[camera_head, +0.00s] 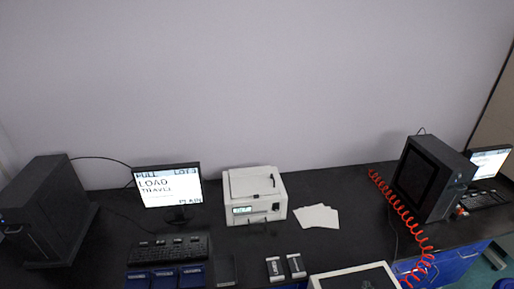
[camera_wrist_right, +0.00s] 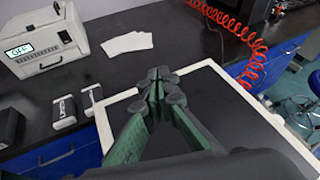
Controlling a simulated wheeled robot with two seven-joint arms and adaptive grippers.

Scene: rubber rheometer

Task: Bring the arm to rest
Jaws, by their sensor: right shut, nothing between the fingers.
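My right gripper (camera_wrist_right: 160,85) is shut and empty in the right wrist view, its green-padded fingers together at the tips. It hangs over a white-rimmed panel with a dark surface (camera_wrist_right: 232,112). In the head view only a small dark part of the right gripper (camera_head: 367,285) shows at the bottom edge, in front of the white-rimmed panel (camera_head: 340,273). My left gripper is in neither view.
A black bench holds a white printer-like device (camera_head: 256,196), paper sheets (camera_head: 317,216), two small grey blocks (camera_head: 274,268), a monitor (camera_head: 168,189), a keyboard (camera_head: 168,250) and dark machines (camera_head: 432,178) at both ends. A red coiled hose (camera_head: 412,229) hangs over the right front edge.

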